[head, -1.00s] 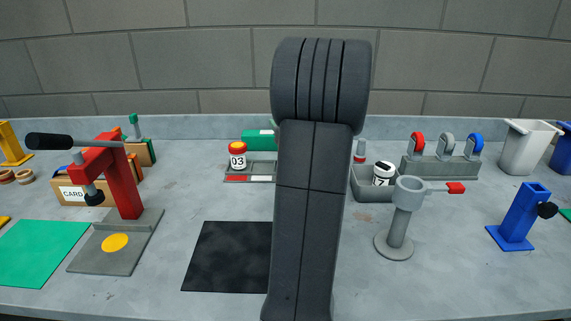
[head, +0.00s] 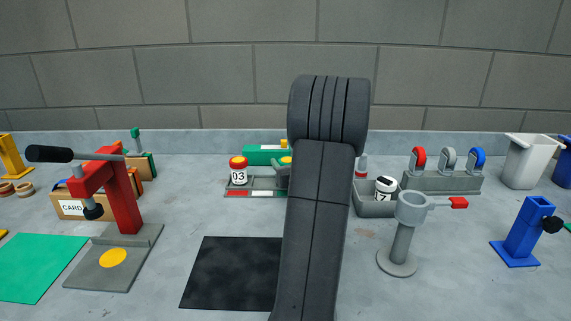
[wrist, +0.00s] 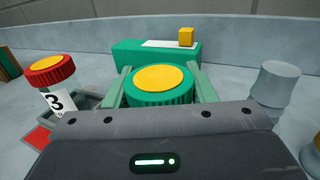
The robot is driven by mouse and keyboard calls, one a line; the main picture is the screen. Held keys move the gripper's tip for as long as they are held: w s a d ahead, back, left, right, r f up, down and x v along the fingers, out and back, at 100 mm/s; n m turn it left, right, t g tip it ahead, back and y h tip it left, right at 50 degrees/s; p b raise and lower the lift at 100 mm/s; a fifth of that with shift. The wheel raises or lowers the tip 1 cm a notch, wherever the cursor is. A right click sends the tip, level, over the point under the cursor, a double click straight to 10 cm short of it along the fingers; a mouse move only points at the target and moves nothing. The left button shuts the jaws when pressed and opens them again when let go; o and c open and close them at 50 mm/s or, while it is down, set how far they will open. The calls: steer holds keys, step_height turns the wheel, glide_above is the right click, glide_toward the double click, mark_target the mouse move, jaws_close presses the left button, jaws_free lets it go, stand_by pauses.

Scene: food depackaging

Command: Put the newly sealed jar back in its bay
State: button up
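In the wrist view, a jar with a green ribbed lid and a yellow disc on top (wrist: 160,82) stands between the two green fingers of my gripper (wrist: 160,88). The fingers press on either side of the lid. The jar's body is hidden by the gripper housing. In the head view, only a bit of its yellow top (head: 286,160) shows left of my arm, over the grey bay tray (head: 250,188). The tray has red and white front marks; its right part is hidden. A red-lidded jar marked 03 (head: 238,172) stands in its left bay, also in the wrist view (wrist: 54,88).
A green block (head: 262,154) stands behind the tray. Right of my arm, a grey bin (head: 375,208) holds a white-lidded jar (head: 385,189). A grey post with a red handle (head: 402,240) stands in front. A red press (head: 118,195) is left. A black mat (head: 230,275) lies clear.

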steer(key=o, duration=0.4)
steer(key=shift+r+p, duration=0.25)
steer(key=shift+p, duration=0.1)
steer(key=b+v, duration=0.2)
steer(key=v, duration=1)
steer(key=shift+f, duration=0.15)
steer(key=p+x, duration=0.2)
steer(key=x, duration=1)
steer(key=shift+w+a, duration=0.1)
steer(key=shift+r, duration=1.85)
